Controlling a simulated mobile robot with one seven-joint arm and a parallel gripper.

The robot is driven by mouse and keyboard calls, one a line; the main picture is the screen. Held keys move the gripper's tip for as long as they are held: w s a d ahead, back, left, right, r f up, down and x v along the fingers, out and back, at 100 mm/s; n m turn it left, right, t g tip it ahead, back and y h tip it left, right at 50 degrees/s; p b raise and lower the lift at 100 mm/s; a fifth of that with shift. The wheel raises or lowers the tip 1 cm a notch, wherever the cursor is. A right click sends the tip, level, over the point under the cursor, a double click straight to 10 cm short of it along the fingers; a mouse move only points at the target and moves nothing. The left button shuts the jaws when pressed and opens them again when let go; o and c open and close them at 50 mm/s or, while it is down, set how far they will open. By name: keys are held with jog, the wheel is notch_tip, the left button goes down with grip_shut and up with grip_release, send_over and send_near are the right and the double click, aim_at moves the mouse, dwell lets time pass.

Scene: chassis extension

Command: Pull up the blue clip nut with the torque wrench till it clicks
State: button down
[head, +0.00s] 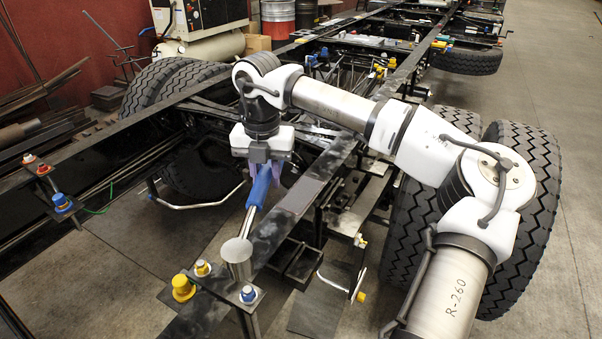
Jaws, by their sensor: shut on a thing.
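My gripper (264,178) points down over the dark chassis rail, near the middle of the head view. It is shut on the blue handle of the torque wrench (260,188). The wrench slants down and left, and its metal shaft runs to a silver cylinder (238,258). I cannot tell whether that cylinder is the wrench's head or a separate part. A blue nut (248,294) sits on a bracket at the front, just below and right of the cylinder, apart from my gripper. Another blue nut (62,203) is on the left rail. Which one is the clip nut is unclear.
A yellow cap (182,288) and a yellow-based bolt (202,268) stand beside the front blue nut. A red-based bolt (43,169) is on the left rail. Large tyres (525,210) stand at the right. Open floor (110,280) shows between the rails.

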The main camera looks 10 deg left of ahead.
jog(key=a, duration=0.1)
jog(key=a+n, duration=0.1)
jog(key=shift+w+a+n, duration=0.2)
jog(key=shift+a+n, duration=0.1)
jog(key=shift+a, duration=0.1)
jog(key=shift+f, duration=0.1)
notch_tip(320, 180, down, 8)
jog(key=b, duration=0.7)
jog(key=shift+f, duration=0.25)
jog(key=shift+f+b, duration=0.3)
jog(key=shift+b, duration=0.1)
jog(key=shift+w+d+f+b, duration=0.1)
jog(key=shift+d+b, duration=0.2)
jog(key=shift+d, duration=0.35)
jog(key=shift+d+m+b, duration=0.95)
jog(key=shift+d+m, duration=0.65)
jog(key=shift+d, duration=0.65)
jog(key=shift+s+d+m+b, duration=0.2)
jog(key=shift+d+m+b, duration=0.2)
jog(key=shift+d+m, duration=0.45)
jog(key=shift+s+d+m+b, duration=0.2)
jog(key=shift+d+m+b, duration=0.25)
jog(key=shift+d, duration=0.75)
